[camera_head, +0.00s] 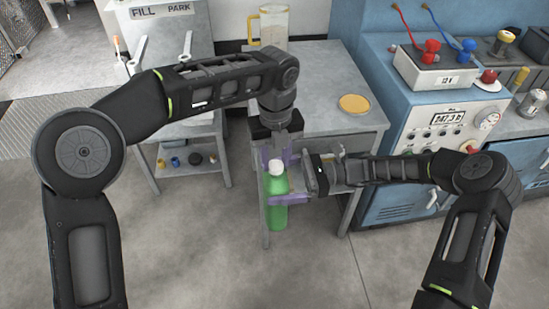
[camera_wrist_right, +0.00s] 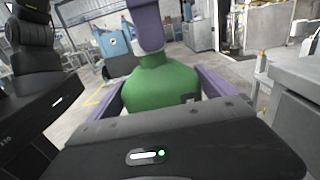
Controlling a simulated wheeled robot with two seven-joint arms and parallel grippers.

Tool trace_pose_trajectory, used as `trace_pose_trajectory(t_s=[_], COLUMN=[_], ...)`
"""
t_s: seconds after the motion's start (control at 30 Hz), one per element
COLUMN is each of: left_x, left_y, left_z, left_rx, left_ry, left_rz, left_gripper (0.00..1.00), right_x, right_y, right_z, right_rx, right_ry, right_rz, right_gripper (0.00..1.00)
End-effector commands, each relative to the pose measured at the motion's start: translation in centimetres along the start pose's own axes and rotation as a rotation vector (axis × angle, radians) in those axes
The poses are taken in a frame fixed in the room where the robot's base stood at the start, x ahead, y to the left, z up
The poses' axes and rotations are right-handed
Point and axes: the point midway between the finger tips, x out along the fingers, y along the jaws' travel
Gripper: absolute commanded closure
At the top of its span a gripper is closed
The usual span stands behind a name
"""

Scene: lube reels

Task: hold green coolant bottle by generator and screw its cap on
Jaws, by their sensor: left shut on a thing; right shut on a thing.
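The green coolant bottle (camera_head: 277,215) is upright in front of the small grey table in the head view. Its green shoulder (camera_wrist_right: 160,85) fills the middle of the right wrist view. My right gripper (camera_head: 280,199) is shut around the bottle's body, its purple fingers on either side. The white cap (camera_head: 276,170) is at the bottle's top. My left gripper (camera_head: 277,163) points down from above and is shut on the cap. In the right wrist view a purple finger of the left gripper (camera_wrist_right: 147,25) covers the cap. Whether the cap is fully seated cannot be told.
A blue generator cabinet (camera_head: 410,95) with a gauge panel stands at the right. The floor in front is clear.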

Motion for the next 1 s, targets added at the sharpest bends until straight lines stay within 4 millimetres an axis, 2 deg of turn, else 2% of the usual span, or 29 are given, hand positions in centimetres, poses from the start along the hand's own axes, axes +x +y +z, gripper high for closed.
trace_pose_trajectory(t_s=[0.1,0.23,0.37,0.4,0.63,0.67,1.0], left_x=[0.0,-0.01,-0.06,-0.06,-0.02,-0.02,-0.52], left_y=[-0.09,-0.19,-0.22,-0.21,-0.21,-0.21,-0.25], left_z=[0.07,0.04,0.04,0.04,0.0,0.0,0.0], left_rx=[0.317,0.602,0.602,0.601,0.6,0.599,0.598], left_ry=[0.0,-0.001,-0.003,-0.003,-0.002,-0.002,-0.002], left_rz=[-0.001,-0.001,-0.001,-0.001,0.0,0.0,-0.001], left_gripper=[1.0,1.0,1.0,0.65,0.46,0.44,0.44], right_x=[0.03,0.03,0.04,0.04,0.04,0.04,0.04], right_y=[0.04,0.05,0.06,0.06,0.04,0.03,0.01], right_z=[0.08,0.08,0.08,0.08,0.1,0.11,0.13], right_rx=[-0.001,-0.001,-0.001,-0.001,-0.001,-0.001,-0.001], right_ry=[-0.002,-0.002,-0.002,-0.002,-0.002,-0.002,-0.002], right_rz=[0.002,0.002,0.002,0.003,0.002,0.002,0.001], right_gripper=[1.0,1.0,1.0,1.0,1.0,1.0,1.0])
